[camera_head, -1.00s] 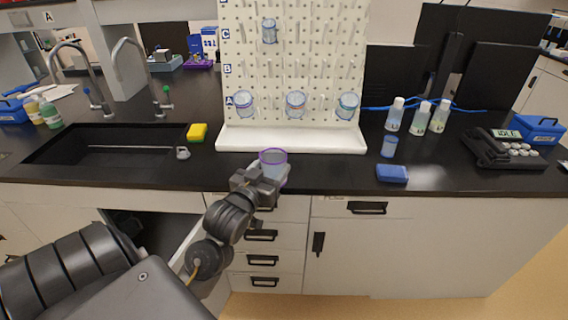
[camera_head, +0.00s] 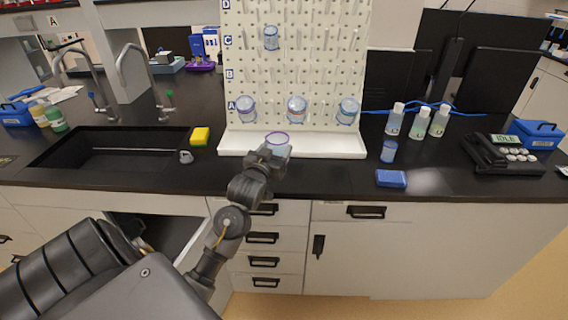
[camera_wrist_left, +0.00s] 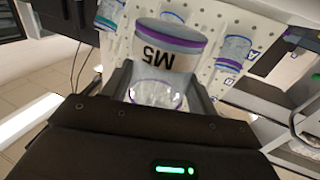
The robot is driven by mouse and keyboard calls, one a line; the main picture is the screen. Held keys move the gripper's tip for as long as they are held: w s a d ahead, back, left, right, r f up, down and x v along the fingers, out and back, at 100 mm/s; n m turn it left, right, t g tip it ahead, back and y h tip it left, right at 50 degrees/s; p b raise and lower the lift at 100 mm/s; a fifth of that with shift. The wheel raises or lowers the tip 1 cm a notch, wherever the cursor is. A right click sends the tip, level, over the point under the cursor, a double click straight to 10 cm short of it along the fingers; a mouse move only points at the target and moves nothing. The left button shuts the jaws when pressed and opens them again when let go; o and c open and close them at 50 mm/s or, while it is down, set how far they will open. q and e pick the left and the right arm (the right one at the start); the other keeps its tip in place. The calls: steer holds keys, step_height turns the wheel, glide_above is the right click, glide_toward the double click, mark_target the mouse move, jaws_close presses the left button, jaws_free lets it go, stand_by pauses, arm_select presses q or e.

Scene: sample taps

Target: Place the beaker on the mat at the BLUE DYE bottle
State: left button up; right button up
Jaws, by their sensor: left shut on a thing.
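My left gripper (camera_head: 268,156) is shut on a clear beaker (camera_head: 277,139) with a purple rim, in front of the pegboard's white tray. In the left wrist view the beaker (camera_wrist_left: 165,60) reads "M5" and sits between the fingers. Three white-capped bottles (camera_head: 394,119) (camera_head: 419,121) (camera_head: 439,120) stand at the back right; the leftmost looks bluish, but their labels are too small to read. My right gripper is not in view.
A white pegboard (camera_head: 297,80) holds several beakers, with a tray (camera_head: 335,146) at its foot. A small blue-tinted cup (camera_head: 388,151) stands before the bottles. A black device (camera_head: 502,153) is at right, a sink (camera_head: 110,147) at left. Counter right of the pad is clear.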

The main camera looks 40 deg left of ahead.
arm_select(q)
steer(key=w+f, duration=0.4)
steer(key=f, duration=0.1)
steer(key=shift+a, duration=0.15)
step_height(320, 180, down, 2)
steer(key=shift+f+p, duration=0.2)
steer(key=shift+p, duration=0.45)
steer(key=shift+f, duration=0.4)
steer(key=o, duration=1)
steer(key=shift+f, duration=0.15)
steer(key=shift+o, duration=0.2)
